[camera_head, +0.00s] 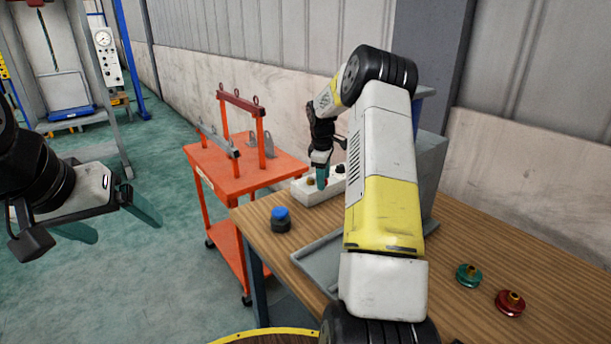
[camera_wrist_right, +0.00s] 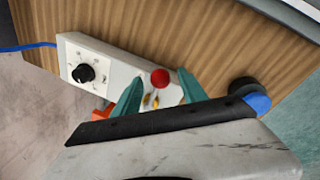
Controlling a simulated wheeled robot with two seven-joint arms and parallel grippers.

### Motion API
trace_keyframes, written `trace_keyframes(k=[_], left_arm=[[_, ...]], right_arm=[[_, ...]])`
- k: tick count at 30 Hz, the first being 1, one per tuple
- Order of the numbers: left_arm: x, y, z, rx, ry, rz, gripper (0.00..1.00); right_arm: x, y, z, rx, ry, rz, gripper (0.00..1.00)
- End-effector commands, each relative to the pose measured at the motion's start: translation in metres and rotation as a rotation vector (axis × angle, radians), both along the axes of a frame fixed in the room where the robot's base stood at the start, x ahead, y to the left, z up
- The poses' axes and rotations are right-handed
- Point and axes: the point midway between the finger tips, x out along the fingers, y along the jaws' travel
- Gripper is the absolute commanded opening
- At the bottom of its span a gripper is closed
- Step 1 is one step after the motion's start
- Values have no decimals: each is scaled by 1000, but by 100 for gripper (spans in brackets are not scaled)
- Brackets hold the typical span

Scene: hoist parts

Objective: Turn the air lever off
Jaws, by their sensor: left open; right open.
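The white control box (camera_head: 340,184) stands at the far left of the wooden table; it also shows in the right wrist view (camera_wrist_right: 115,72). I cannot tell for sure which is the air lever. My right gripper (camera_head: 322,178) points down at the box. My left gripper (camera_head: 112,220) is open and empty, off to the left, above the floor.
A blue-topped black cylinder (camera_head: 281,219) stands near the table's left edge. A grey tray (camera_head: 318,262) lies partly behind my right arm. Green (camera_head: 468,275) and red (camera_head: 510,302) round parts sit at right. An orange cart (camera_head: 240,172) stands behind the table.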

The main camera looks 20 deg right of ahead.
Motion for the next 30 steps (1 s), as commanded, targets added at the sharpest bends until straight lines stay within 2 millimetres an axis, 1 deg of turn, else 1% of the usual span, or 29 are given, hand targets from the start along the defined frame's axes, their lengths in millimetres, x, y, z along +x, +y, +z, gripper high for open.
trace_keyframes(k=[3,10,11,12,17,18,30], left_arm=[[0,0,0,0,0,0,87],[0,0,0,0,0,0,87],[0,0,0,0,0,0,87],[0,0,0,0,0,0,87],[0,0,0,0,0,0,87],[0,0,0,0,0,0,87],[0,0,0,0,0,0,87]], right_arm=[[1,-1,-6,0,1,0,50],[1,-1,-7,0,0,0,50],[1,-1,-7,0,0,0,48],[1,-1,-7,0,0,0,40],[1,-1,-7,0,0,0,9],[1,-1,-7,0,0,0,1],[1,-1,-6,0,0,0,0]])
